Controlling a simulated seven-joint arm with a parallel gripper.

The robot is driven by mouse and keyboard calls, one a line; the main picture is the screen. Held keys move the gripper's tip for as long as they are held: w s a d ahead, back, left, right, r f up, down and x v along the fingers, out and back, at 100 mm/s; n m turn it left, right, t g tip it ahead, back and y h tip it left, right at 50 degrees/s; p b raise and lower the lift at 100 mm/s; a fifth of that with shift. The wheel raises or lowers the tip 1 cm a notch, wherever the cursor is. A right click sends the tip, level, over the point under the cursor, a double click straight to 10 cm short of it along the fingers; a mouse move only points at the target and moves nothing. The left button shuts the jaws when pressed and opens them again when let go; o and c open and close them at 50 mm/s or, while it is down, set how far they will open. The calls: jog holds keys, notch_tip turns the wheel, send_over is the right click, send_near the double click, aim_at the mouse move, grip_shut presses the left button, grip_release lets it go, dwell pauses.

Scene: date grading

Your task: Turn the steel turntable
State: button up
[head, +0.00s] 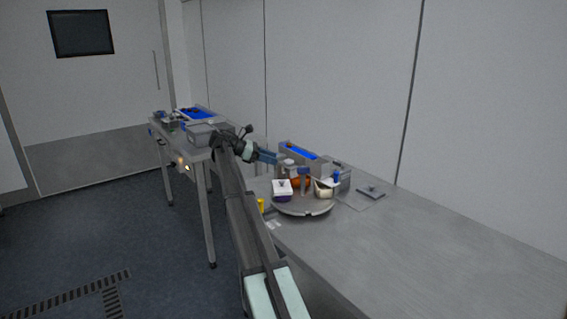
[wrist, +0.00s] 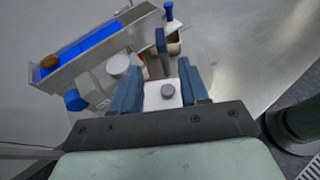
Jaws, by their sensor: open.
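The round steel turntable (head: 303,210) stands near the left end of the right-hand table. It bears a white-lidded box (head: 282,187), an orange item (head: 301,182) and a cream cup (head: 325,189). A post with a blue top (head: 304,172) rises among them. My gripper (head: 272,158) is open above and beside the turntable. In the wrist view the white lid with its grey knob (wrist: 167,91) shows between the blue fingers of my gripper (wrist: 162,84), and the blue post (wrist: 161,42) is just beyond. Whether a finger touches anything, I cannot tell.
A grey trough with a blue lining (head: 302,151) stands behind the turntable. A flat plate with a knob (head: 371,192) lies to the right. A yellow item (head: 261,205) is at the left edge. Another table (head: 197,150) stands farther left. The table's right part is clear.

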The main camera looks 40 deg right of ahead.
aim_at(301, 168)
jog(key=x, duration=1.4)
jog(key=shift+a, duration=0.1)
grip_shut()
dwell(0.4)
